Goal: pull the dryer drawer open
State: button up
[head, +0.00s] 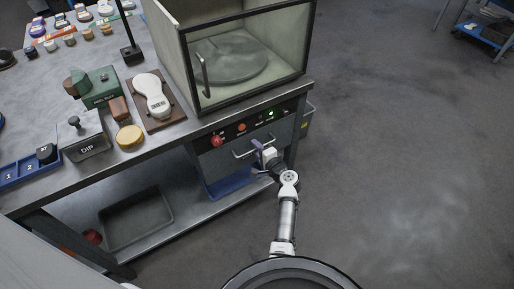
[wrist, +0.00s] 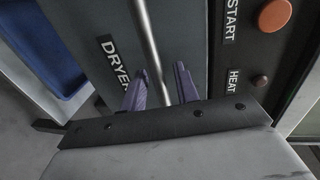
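The dryer drawer (wrist: 95,25) is a dark grey front marked "DRYER". It also shows in the head view under the cabinet's control strip, and it looks flush, though my gripper covers part of it. Its metal bar handle (wrist: 147,35) runs down the wrist view; the handle also shows in the head view (head: 241,154). My gripper (wrist: 161,85) has two purple fingers, one on each side of the bar. The fingers are apart, with a gap visible on both sides of the bar. In the head view my gripper (head: 262,148) is at the handle's right part.
A glass-fronted cabinet (head: 247,17) stands above. A blue bin (head: 228,186) sits below the drawer. Floor (head: 400,160) to the right is clear.

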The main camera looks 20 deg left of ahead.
jog(key=shift+a, duration=0.1)
jog(key=shift+c, duration=0.4)
grip_shut()
jog(key=shift+f, duration=0.1)
